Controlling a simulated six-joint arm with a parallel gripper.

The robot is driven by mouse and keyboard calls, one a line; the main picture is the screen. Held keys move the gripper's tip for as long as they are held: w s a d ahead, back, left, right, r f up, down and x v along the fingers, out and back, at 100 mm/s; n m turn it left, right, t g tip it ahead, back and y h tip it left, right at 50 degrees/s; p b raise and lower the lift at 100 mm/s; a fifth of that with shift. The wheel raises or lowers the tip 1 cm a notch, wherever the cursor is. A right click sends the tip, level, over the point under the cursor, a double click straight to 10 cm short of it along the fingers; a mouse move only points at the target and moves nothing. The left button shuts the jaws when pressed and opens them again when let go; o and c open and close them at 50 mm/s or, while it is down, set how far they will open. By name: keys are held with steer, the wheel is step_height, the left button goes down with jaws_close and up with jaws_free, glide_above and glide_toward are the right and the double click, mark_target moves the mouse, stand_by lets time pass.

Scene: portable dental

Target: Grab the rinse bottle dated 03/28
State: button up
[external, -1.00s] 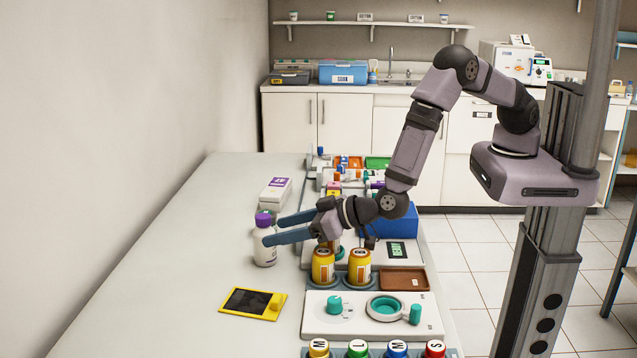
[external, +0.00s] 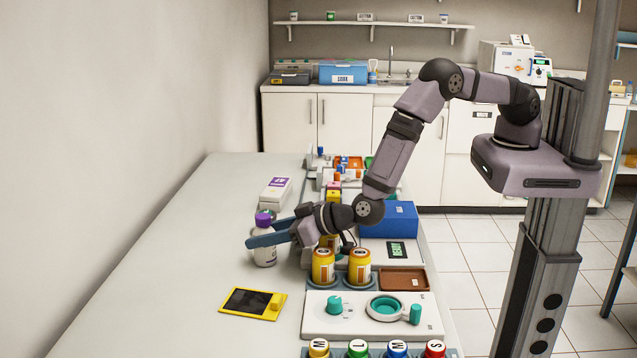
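A white bottle with a purple cap (external: 264,217) stands upright on the left part of the counter. Its date cannot be read at this size. My gripper (external: 252,238) is level with the bottle's upper body, its blue fingers reaching left around or across it just below the cap. The near finger hides part of the bottle, and the far finger is mostly hidden. I cannot tell whether the fingers touch the bottle.
A white box with a purple label (external: 276,191) lies behind the bottle. Two yellow jars (external: 323,266) stand in front right, beneath my wrist. A yellow-framed dark tablet (external: 252,302) lies nearer the front. The counter's left side (external: 170,270) is clear.

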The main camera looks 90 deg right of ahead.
steer(key=c, duration=0.6)
steer(key=shift+r, duration=0.15)
steer(key=shift+r+b, duration=1.1)
steer(key=shift+r, duration=3.8)
